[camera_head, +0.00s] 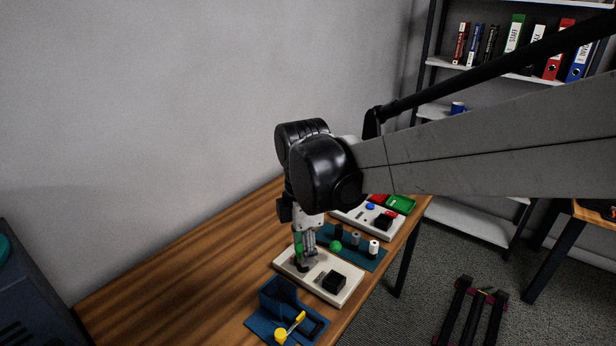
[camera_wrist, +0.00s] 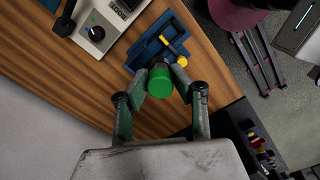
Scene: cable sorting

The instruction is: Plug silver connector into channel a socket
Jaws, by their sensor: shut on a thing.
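My gripper (camera_head: 304,256) is low over the near cream board (camera_head: 318,289). In the wrist view my gripper (camera_wrist: 161,78) is shut on a green cylinder (camera_wrist: 161,82) with a dark part at its far end. A dark round piece (camera_head: 302,267) shows under the fingertips on the board; I cannot tell if the held part touches it. A grey, silver-looking connector (camera_head: 355,240) stands in the teal rack (camera_head: 371,262), between a black one (camera_head: 339,231) and a white one (camera_head: 374,247). I cannot make out which socket is channel a.
A blue holder (camera_head: 262,328) with a yellow-ended tool (camera_head: 291,328) stands at the near table edge. A black block (camera_head: 334,281) sits on the near board. A second board (camera_head: 352,217) and green tray (camera_head: 401,204) lie beyond. The table's left is clear.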

